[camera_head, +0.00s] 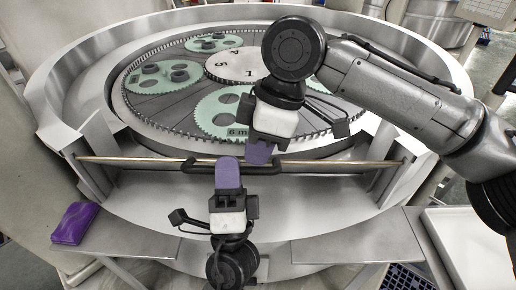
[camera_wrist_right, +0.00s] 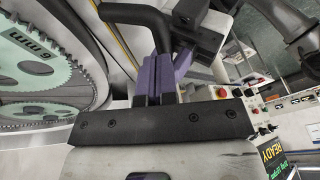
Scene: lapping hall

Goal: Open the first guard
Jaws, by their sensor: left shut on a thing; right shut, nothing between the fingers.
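The front guard (camera_head: 330,164) is a panel edge with a brass rod across the front opening of the round lapping machine. Its black bar handle (camera_head: 193,168) also shows in the right wrist view (camera_wrist_right: 130,13). My left gripper (camera_head: 228,165) comes up from below and is shut on the middle of the handle, its purple fingers covering part of it. My right gripper (camera_head: 262,153) hangs above the handle's right part, shut and empty. Its purple fingers (camera_wrist_right: 155,78) are close to the handle and left gripper; I cannot tell whether they touch.
Green carrier discs (camera_head: 215,112) with dark rings lie on the machine's toothed plate behind the guard. A purple block (camera_head: 75,223) lies on the left ledge. A white tray (camera_head: 465,240) stands at the right. A control panel (camera_wrist_right: 265,130) shows in the wrist view.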

